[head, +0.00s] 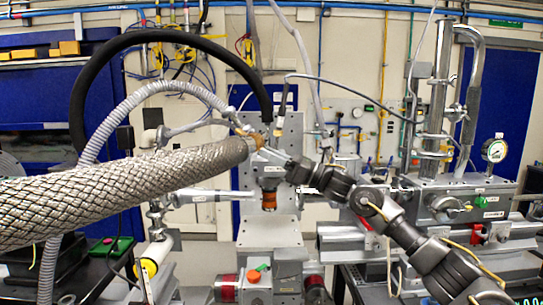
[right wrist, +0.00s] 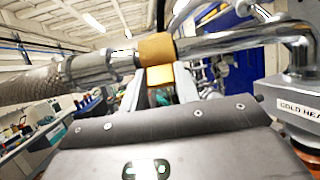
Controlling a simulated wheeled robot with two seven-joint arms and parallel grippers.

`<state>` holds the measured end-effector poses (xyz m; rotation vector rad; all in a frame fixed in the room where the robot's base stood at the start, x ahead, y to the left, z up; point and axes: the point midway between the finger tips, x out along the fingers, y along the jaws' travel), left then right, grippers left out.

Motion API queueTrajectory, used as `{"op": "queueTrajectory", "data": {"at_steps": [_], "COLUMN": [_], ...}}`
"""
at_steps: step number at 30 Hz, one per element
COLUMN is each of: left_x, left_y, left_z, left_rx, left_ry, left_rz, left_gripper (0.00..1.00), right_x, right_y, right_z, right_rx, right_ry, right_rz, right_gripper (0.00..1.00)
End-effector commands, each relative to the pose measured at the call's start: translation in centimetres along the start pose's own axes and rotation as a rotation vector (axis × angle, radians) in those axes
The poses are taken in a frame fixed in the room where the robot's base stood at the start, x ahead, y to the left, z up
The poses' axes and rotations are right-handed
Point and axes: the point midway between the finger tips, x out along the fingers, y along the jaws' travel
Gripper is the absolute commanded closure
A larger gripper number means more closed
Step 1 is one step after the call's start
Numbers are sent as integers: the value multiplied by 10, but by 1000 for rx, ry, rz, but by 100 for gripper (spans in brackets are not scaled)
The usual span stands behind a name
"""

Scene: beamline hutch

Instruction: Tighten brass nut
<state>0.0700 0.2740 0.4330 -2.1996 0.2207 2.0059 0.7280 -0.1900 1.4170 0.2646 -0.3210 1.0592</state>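The brass nut (head: 257,141) is at the end of the thick braided metal hose (head: 120,190), in the middle of the head view. In the right wrist view the nut (right wrist: 157,47) sits between the hose end and a shiny bent pipe (right wrist: 235,40). My right gripper (head: 268,152) reaches it from the right. In the right wrist view its two fingers (right wrist: 160,82) stand on either side of the nut's near face, seemingly closed on it. The exact contact is partly hidden. My left gripper is not in view.
A grey upright plate (head: 287,128) stands right behind the nut. A black hose (head: 150,37) and a grey corrugated hose (head: 105,130) arch over the left side. A pressure gauge (head: 494,150) and steel piping stand at right. A labelled block (right wrist: 297,100) is close on the right in the wrist view.

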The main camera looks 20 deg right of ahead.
Motion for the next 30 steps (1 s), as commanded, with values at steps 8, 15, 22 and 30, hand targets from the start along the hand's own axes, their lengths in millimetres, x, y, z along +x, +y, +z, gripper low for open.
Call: {"op": "queueTrajectory", "data": {"at_steps": [8, 15, 22, 30], "left_x": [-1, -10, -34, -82], "left_y": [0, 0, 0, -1], "left_z": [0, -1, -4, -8], "left_rx": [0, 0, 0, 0], "left_ry": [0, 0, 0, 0], "left_rz": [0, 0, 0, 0], "left_gripper": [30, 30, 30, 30], "right_x": [0, 1, 2, 8], "right_y": [0, 0, 0, 0], "right_z": [1, 9, 24, 42], "right_rx": [-1, -2, -4, -2], "right_ry": [5, 78, 247, 504], "right_rz": [-1, -1, -2, -3], "right_gripper": [92, 92, 92, 92]}}
